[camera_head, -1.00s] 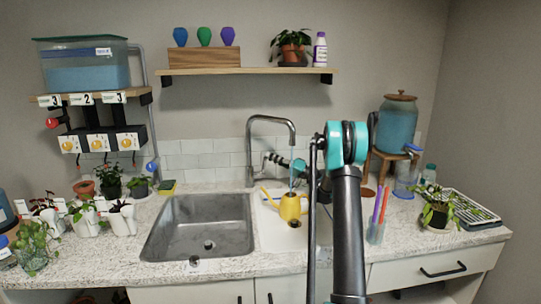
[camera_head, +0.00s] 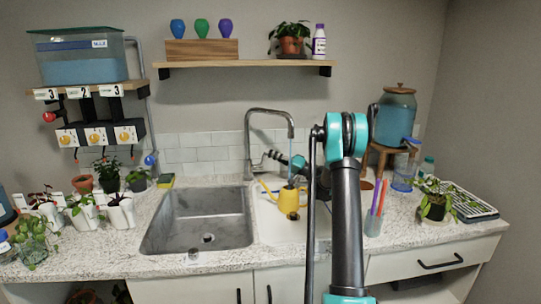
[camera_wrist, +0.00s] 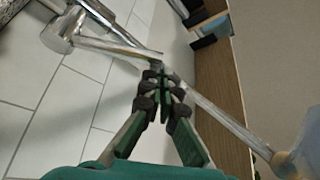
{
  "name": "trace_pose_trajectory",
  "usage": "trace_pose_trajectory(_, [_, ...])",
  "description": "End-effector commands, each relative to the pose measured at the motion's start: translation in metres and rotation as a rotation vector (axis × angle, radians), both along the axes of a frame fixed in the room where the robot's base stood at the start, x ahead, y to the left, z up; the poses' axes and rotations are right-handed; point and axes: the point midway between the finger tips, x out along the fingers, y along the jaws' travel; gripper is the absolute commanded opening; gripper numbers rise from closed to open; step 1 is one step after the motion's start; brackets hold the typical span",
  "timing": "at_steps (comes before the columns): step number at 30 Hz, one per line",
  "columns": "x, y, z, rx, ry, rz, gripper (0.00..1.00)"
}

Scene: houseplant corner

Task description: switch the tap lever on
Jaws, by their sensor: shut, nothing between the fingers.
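The metal gooseneck tap (camera_head: 248,140) stands behind the sink, its spout curving to the right. A thin bluish stream (camera_head: 290,151) hangs below the spout, above the yellow watering can (camera_head: 288,202). The tap lever (camera_head: 257,167) is small at the tap's right side; in the wrist view a metal bar that looks like the lever (camera_wrist: 105,46) reaches from the tap body to the fingertips. My gripper (camera_head: 267,156) points left beside the tap. In the wrist view my gripper (camera_wrist: 163,78) is shut and empty, its tips at the bar's end; I cannot tell whether they touch.
The empty sink basin (camera_head: 199,221) lies left of the watering can. A cup of colored sticks (camera_head: 374,222) and a seedling tray (camera_head: 467,204) stand to the right. Potted plants (camera_head: 108,174) line the left counter. A shelf (camera_head: 245,65) hangs above the tap.

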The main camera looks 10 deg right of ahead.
Motion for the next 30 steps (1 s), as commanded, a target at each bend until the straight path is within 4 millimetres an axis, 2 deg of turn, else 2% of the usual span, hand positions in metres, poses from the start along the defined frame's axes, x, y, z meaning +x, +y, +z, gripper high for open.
trace_pose_trajectory(5, [-0.002,0.002,0.018,-0.002,-0.001,0.004,0.0])
trace_pose_trajectory(12, [-0.001,0.001,0.063,0.0,-0.001,0.001,0.0])
trace_pose_trajectory(18, [0.0,0.0,0.09,0.001,-0.001,0.001,0.0])
trace_pose_trajectory(23, [0.0,0.0,0.099,0.001,-0.001,0.0,0.0])
trace_pose_trajectory(30, [0.0,0.0,0.1,0.001,-0.001,0.0,0.0])
